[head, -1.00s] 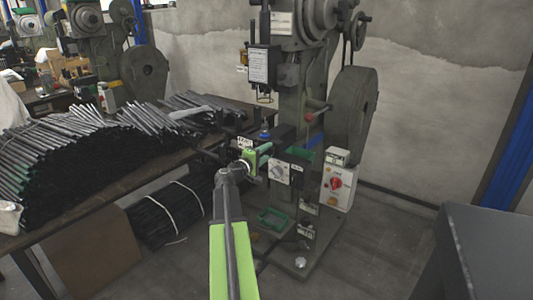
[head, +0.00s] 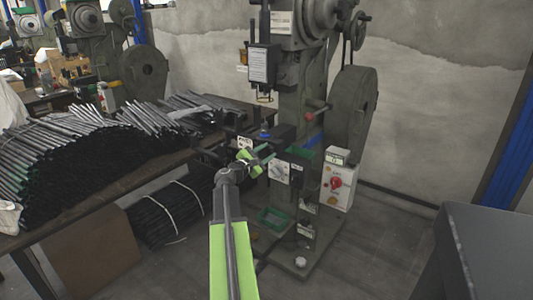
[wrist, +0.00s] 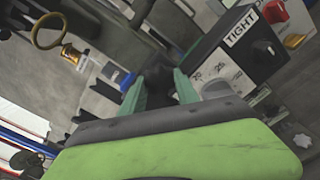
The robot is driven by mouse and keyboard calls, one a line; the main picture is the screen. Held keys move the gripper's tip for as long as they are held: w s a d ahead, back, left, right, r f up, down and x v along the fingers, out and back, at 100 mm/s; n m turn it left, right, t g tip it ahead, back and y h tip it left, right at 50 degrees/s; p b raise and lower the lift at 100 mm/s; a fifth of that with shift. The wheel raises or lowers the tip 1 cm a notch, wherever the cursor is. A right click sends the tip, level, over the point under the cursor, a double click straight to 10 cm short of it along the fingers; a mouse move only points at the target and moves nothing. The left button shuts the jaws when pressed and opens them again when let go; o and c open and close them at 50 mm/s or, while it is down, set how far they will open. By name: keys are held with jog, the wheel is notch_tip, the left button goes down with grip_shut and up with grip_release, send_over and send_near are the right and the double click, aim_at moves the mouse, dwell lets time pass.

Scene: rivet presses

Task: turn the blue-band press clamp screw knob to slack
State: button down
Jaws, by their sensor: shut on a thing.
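The blue-band press (head: 293,105) stands right of the bench, with a blue band (head: 312,141) on its body. My gripper (head: 268,153) reaches to the front of the press at mid height. In the wrist view its two green fingers (wrist: 159,88) are shut around a dark knob (wrist: 156,78), apparently the clamp screw knob. The fingers hide much of the knob, and its turn angle cannot be read. A TIGHT label (wrist: 242,27) is on a dark block to the right in the wrist view. A small white label (head: 245,143) is left of the gripper in the head view.
A white dial plate (head: 279,170) sits just below the gripper. A control box (head: 338,186) with a red knob is to its right. Bundled rods (head: 75,150) cover the bench at left. A green tray (head: 271,218) is low on the press.

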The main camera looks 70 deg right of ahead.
jog(key=n, duration=0.4)
jog(key=shift+s+f+n, duration=0.1)
jog(key=shift+s+n, duration=0.05)
jog(key=shift+n, duration=2.05)
jog(key=c, duration=0.9)
grip_release()
jog(key=shift+a, duration=0.15)
jog(key=v, duration=1.7)
